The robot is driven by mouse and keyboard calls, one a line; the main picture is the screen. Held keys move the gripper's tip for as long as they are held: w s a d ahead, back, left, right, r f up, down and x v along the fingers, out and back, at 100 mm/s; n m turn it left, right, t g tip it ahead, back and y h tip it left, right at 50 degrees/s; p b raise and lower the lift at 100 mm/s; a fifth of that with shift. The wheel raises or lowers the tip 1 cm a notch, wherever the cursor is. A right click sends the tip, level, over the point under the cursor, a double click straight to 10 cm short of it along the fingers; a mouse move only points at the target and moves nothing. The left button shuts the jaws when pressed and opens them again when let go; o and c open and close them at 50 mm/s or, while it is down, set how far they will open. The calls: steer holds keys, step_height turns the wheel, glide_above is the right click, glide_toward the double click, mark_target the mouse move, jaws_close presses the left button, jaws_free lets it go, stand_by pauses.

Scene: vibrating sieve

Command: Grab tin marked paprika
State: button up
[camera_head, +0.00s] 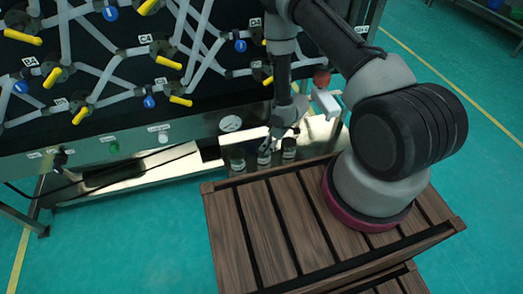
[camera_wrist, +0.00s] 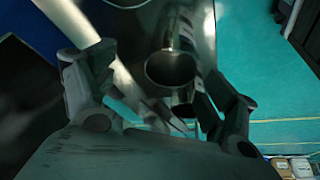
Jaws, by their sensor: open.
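Several small tins stand in a row on the metal ledge, among them a left tin (camera_head: 237,161), a middle tin (camera_head: 264,158) and a right tin (camera_head: 289,149). Their labels are too small to read, so I cannot tell which is marked paprika. My gripper (camera_head: 277,136) is just above the row, near the middle and right tins. In the wrist view my gripper (camera_wrist: 160,100) has its fingers wide apart. A dark round tin or cup (camera_wrist: 170,69) shows between them, and I cannot tell whether they touch it.
A dark panel of grey pipes with yellow and blue handles (camera_head: 150,60) rises behind the ledge. A slatted wooden crate (camera_head: 235,235) stands in front, under my arm. A red-topped item (camera_head: 321,78) and a white item (camera_head: 327,103) are right of the gripper. Green floor lies around.

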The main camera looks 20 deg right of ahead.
mark_target(262, 158)
steer(key=x, duration=0.3)
steer(key=s+x, duration=0.1)
steer(key=x, duration=0.2)
steer(key=a+x, duration=0.1)
steer(key=x, duration=0.2)
steer(key=shift+s+f, duration=0.15)
steer(key=c, duration=1.1)
